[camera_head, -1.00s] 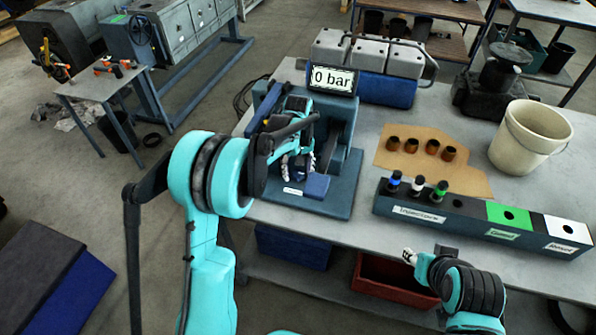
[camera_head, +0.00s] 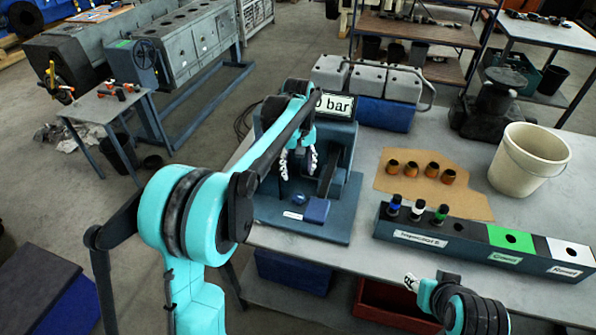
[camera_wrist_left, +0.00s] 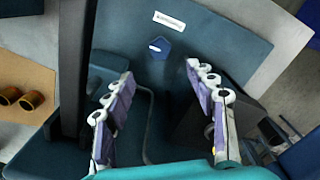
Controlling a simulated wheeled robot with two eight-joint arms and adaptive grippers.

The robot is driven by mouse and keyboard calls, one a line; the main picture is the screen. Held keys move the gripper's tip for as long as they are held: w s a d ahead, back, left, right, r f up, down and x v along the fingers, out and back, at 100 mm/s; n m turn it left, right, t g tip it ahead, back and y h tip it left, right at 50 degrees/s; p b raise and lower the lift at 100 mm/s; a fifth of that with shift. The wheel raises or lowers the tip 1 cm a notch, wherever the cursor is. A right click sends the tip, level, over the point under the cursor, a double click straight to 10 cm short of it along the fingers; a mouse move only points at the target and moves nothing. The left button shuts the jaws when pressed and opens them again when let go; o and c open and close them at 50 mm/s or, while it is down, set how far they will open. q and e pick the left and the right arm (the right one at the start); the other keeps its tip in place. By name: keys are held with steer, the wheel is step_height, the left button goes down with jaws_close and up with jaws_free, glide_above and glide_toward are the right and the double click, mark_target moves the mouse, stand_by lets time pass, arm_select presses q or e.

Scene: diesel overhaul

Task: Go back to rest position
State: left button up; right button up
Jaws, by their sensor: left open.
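My left gripper (camera_head: 299,166) hangs over the blue-grey test stand (camera_head: 268,215) with its white-tipped fingers apart. In the left wrist view the open fingers (camera_wrist_left: 160,82) have nothing between them, with the stand's base plate (camera_wrist_left: 230,45) below. A small blue hexagonal piece (camera_wrist_left: 160,47) lies on the plate beyond the fingertips. My right gripper (camera_head: 411,282) is low at the table's front edge, away from the rack; its jaw state is too small to tell.
The rack (camera_head: 455,247) holds several injectors (camera_head: 417,210) at its left. A display (camera_head: 335,104) ending in "0 bar" is partly hidden by my left arm. Copper-coloured cups (camera_head: 432,169) and a white bucket (camera_head: 528,160) stand on the table at right.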

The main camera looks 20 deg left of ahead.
arm_select(q)
steer(key=s+r+m+t+b, duration=0.1)
steer(key=s+m+t, duration=0.15)
steer(key=s, duration=0.75)
steer(key=s+r+m+t, duration=0.2)
steer(key=s+t, duration=0.1)
steer(key=s, duration=0.6)
steer(key=s+f+m+t, duration=0.1)
steer(key=s+f+m, duration=0.1)
steer(key=s+f, duration=0.3)
steer(key=shift+s+t, duration=0.35)
steer(key=shift+s, duration=0.7)
